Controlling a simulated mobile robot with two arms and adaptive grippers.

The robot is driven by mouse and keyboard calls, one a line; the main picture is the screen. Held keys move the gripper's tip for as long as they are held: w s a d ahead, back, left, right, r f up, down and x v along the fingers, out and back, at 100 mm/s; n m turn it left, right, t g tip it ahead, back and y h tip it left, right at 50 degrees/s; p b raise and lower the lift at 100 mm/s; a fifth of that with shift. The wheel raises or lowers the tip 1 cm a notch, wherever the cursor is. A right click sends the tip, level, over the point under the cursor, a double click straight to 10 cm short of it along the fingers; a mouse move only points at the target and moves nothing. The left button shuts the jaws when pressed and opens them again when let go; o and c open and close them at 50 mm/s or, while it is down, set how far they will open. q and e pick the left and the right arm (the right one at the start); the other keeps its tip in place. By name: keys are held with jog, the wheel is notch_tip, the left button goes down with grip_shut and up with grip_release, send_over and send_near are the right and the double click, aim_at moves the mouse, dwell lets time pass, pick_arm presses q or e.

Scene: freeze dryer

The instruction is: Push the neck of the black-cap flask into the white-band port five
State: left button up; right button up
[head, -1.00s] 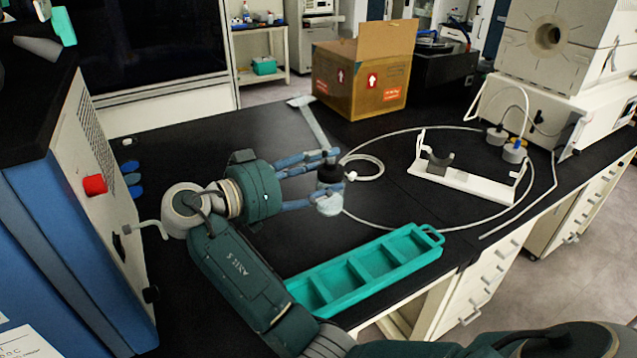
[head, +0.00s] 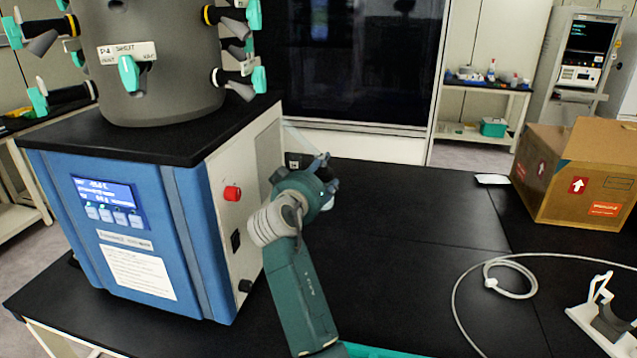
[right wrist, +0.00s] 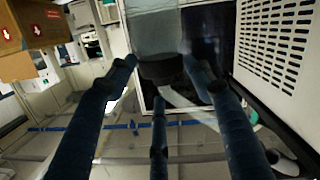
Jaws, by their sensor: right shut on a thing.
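My right gripper (head: 322,168) is raised beside the right side wall of the blue freeze dryer (head: 185,235). In the right wrist view its fingers (right wrist: 160,78) are shut around the flask's dark cap (right wrist: 162,68), with pale, translucent glass (right wrist: 158,32) beyond it. In the head view the gripper mostly hides the flask. The grey chamber (head: 165,75) on top of the dryer carries several ports with teal valve handles. Two upper ports show yellow bands, such as the right one (head: 209,15). I cannot tell which port is five. My left gripper is out of view.
A red knob (head: 232,193) sticks out of the dryer's side wall, close to my right arm. A cardboard box (head: 575,175), a coiled white hose (head: 510,278) and a white stand (head: 598,318) are at the right. The black bench top between (head: 420,240) is clear.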

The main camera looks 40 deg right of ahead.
jog(key=shift+w+a+r, duration=0.2)
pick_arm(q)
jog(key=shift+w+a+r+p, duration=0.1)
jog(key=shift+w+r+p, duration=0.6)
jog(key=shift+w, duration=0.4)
pick_arm(e)
jog(key=w+a+r, duration=0.3)
jog(key=w+r, duration=0.1)
jog(key=shift+a, duration=0.15)
jog(key=shift+s, duration=0.1)
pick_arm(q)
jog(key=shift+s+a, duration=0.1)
pick_arm(e)
jog(key=shift+w+a+r, duration=0.4)
jog(key=shift+r, duration=0.1)
dwell(0.5)
